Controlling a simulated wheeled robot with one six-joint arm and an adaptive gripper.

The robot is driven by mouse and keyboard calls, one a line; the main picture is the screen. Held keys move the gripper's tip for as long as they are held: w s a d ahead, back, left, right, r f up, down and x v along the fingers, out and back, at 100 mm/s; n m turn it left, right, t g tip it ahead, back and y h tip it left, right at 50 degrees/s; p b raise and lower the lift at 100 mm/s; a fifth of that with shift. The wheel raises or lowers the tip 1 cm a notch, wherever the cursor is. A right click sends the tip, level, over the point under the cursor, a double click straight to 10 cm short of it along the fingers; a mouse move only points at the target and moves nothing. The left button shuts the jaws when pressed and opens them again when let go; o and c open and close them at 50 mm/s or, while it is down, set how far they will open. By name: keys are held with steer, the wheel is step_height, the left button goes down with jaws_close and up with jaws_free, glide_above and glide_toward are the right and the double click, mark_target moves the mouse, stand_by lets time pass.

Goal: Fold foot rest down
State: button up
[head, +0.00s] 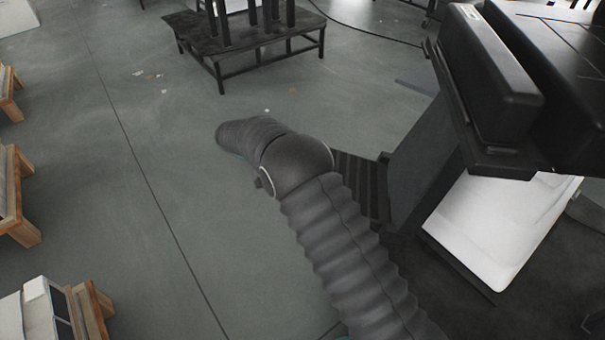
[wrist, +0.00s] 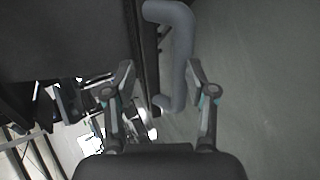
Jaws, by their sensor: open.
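A dark ribbed plate (head: 360,185), which may be the foot rest, juts out at the lower front of a large black chair-like unit (head: 430,150). My grey sleeved arm covers part of it in the head view. My gripper (wrist: 159,70) shows in the wrist view with its two fingers spread and nothing held. A grey bent bar (wrist: 183,55) with curved ends stands just ahead of the fingertips, nearer the right finger. Whether the bar lies between the fingers or beyond them I cannot tell. My gripper is hidden in the head view.
A black padded block (head: 490,75) overhangs the unit, with a white panel (head: 500,225) below it. A low dark platform (head: 250,50) stands at the back. Wooden-legged furniture (head: 15,205) lines the left edge. The grey floor (head: 130,150) between is mostly open.

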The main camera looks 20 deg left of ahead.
steer(key=shift+w+d, duration=0.3)
steer(key=shift+d, duration=0.05)
steer(key=v, duration=0.7)
steer(key=shift+s+a, duration=0.25)
steer(key=shift+a, duration=0.15)
steer(key=shift+d, duration=0.1)
stand_by(0.5)
